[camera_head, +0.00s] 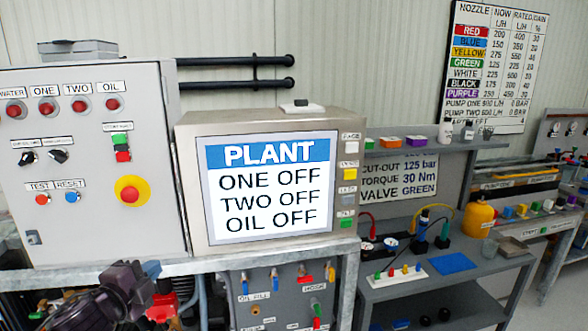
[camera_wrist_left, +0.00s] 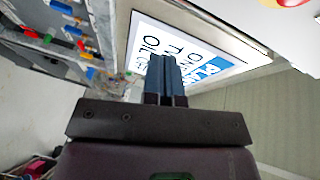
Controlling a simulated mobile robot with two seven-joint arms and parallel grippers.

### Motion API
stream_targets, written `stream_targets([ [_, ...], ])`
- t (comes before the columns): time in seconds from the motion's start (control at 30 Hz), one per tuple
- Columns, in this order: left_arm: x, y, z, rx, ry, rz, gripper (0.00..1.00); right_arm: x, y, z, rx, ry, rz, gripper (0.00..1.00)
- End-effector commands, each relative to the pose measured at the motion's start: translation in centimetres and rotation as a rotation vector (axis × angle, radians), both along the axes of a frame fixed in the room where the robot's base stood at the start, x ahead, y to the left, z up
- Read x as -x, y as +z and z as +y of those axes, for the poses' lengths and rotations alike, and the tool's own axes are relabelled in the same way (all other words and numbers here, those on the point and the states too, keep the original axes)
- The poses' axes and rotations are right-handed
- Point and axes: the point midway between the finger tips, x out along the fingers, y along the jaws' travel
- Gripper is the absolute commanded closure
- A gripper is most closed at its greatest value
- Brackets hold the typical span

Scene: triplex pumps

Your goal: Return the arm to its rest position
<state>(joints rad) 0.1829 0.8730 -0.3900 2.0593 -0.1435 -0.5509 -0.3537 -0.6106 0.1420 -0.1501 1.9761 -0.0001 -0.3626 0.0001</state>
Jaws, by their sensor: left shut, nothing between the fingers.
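My left gripper (camera_head: 138,282) shows dark at the lower left of the head view, in front of the bench under the control panel. In the left wrist view its two blue-grey fingers (camera_wrist_left: 166,78) lie together with nothing between them. They point towards the monitor screen (camera_wrist_left: 190,55), which appears turned and partly hidden behind them. In the head view the monitor (camera_head: 268,188) reads PLANT, ONE OFF, TWO OFF, OIL OFF. The gripper looks apart from it. My right gripper is in neither view.
The grey control panel (camera_head: 95,225) carries a red emergency button (camera_head: 130,190). Below the monitor is a valve panel (camera_head: 285,290) with coloured levers. A shelf bench (camera_head: 430,280) at the right holds a blue mat (camera_head: 452,262) and a yellow bottle (camera_head: 480,220).

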Motion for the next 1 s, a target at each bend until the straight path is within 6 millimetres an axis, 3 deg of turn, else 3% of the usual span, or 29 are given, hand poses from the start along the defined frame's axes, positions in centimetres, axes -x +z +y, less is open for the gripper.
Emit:
stream_targets([
  [0.03, 0.9, -2.3, -0.4, 0.133, 0.009, 0.049, 1.0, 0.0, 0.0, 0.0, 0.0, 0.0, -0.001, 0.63],
  [0.3, 6.8, -12.7, -1.4, 0.734, 0.129, 0.252, 1.0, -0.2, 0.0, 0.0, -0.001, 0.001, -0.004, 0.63],
  [0.47, 11.7, -18.8, -1.3, 0.968, 0.263, 0.338, 1.0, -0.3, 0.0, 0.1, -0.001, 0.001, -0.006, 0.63],
  [0.6, 16.9, -23.7, -1.2, 1.09, 0.407, 0.405, 1.0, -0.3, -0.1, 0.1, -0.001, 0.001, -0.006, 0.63],
  [0.8, 23.1, -28.1, -1.4, 1.179, 0.563, 0.471, 1.0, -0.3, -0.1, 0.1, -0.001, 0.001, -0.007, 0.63],
  [1.0, 25.7, -29.5, -1.4, 1.187, 0.61, 0.503, 1.0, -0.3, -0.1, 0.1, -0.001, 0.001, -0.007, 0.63],
])
